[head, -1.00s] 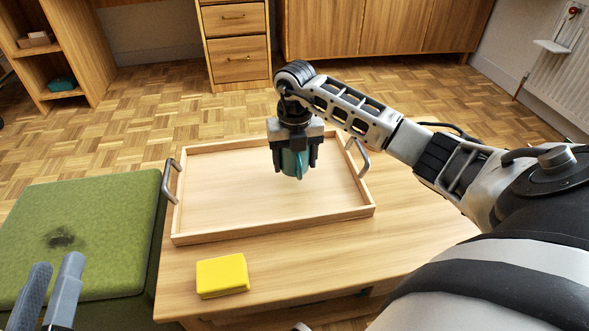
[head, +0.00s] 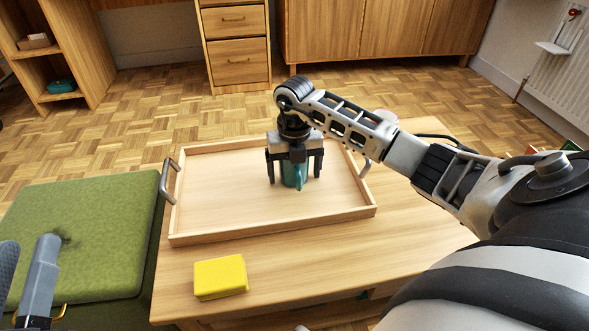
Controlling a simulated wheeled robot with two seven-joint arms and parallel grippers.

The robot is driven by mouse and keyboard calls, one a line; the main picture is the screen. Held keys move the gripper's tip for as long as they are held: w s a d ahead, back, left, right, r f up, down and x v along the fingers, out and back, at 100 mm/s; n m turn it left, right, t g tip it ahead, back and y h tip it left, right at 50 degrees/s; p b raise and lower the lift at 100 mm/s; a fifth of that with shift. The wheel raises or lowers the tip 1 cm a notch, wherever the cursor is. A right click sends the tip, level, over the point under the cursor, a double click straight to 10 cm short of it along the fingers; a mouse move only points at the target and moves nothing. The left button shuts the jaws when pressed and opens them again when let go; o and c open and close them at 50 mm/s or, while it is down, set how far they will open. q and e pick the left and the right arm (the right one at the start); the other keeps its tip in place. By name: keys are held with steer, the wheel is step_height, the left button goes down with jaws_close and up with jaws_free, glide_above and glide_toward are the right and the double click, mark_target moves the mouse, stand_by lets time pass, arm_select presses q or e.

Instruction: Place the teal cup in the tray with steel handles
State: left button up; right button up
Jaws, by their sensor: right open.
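The teal cup (head: 293,174) stands upright inside the wooden tray with steel handles (head: 272,231), right of the tray's middle and toward its back. It seems to rest on the tray floor. My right gripper (head: 295,179) is above and around the cup, its fingers spread with a gap on each side. The gripper body hides the cup's top. My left gripper (head: 28,245) is at the lower left edge, partly out of frame, its two fingers apart and empty.
The tray sits on a low wooden table (head: 420,225). A yellow block (head: 220,277) lies in front of the tray. A green cushioned stool (head: 85,225) stands left of the table. The tray's left and front floor is clear.

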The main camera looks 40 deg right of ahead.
steer(key=shift+r, duration=0.4)
arm_select(q)
step_height(320, 180, down, 6)
steer(key=s+n+g+y+p, duration=0.2)
steer(key=n+g+p, duration=0.1)
steer(key=p, duration=0.1)
steer(key=shift+s+d+r+g+p, duration=0.2)
steer(key=shift+d+g+p, duration=0.1)
steer(key=shift+g, duration=0.1)
arm_select(e)
step_height(320, 180, up, 12)
steer(key=shift+f, duration=0.25)
steer(key=shift+r, duration=0.1)
